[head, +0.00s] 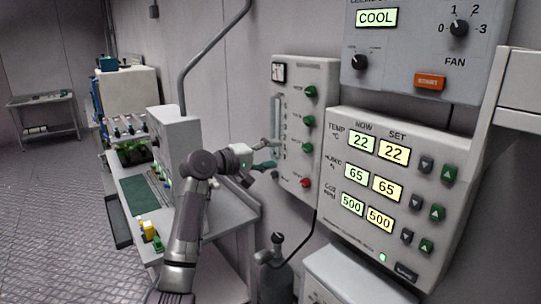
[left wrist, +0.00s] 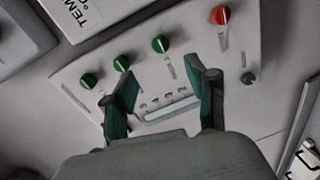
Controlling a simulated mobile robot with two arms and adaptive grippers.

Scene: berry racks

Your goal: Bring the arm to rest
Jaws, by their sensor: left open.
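My left arm reaches up from the bottom of the head view. Its gripper (head: 272,152) is in front of the wall panel (head: 318,75) with green knobs and one red knob. In the left wrist view the two green-padded fingers (left wrist: 163,100) are spread apart with nothing between them. The panel (left wrist: 185,65) lies beyond the fingers, with the red knob (left wrist: 221,15) at the upper right and several green knobs to the left. I cannot tell whether a fingertip touches the panel. My right gripper is not in view.
A display panel (head: 345,122) with lit numbers and buttons is on the wall at right, below a COOL control box (head: 395,75). A bench (head: 235,214) with a green mat (head: 143,195) and small bottles stands by the arm. Open floor (head: 50,200) lies at left.

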